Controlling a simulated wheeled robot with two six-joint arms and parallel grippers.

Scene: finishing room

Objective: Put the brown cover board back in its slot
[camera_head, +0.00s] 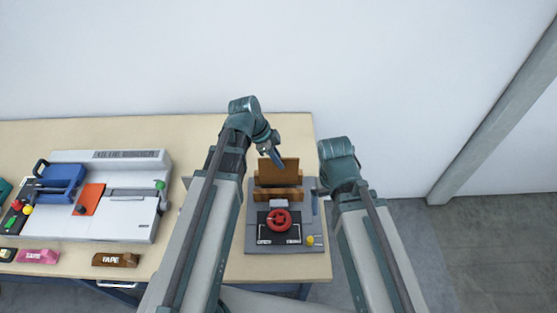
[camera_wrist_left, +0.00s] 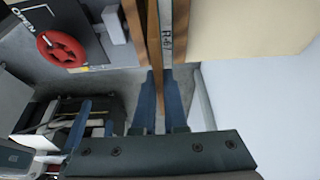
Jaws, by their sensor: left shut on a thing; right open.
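The brown cover board (camera_head: 279,174) stands upright, slightly tilted, just behind or at the brown slotted holder (camera_head: 278,194) on the grey device. My left gripper (camera_head: 274,156) is shut on the board's upper edge. In the left wrist view the board (camera_wrist_left: 155,50) runs edge-on between the two blue fingers of my left gripper (camera_wrist_left: 160,100). I cannot tell whether the board's lower edge is inside the slot. My right gripper (camera_head: 316,195) is open and empty at the right of the device. It also shows in the left wrist view (camera_wrist_left: 95,125).
The grey device (camera_head: 260,244) carries a red ring-shaped wheel (camera_head: 279,219) in front of the holder. The table's right edge is close to the device.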

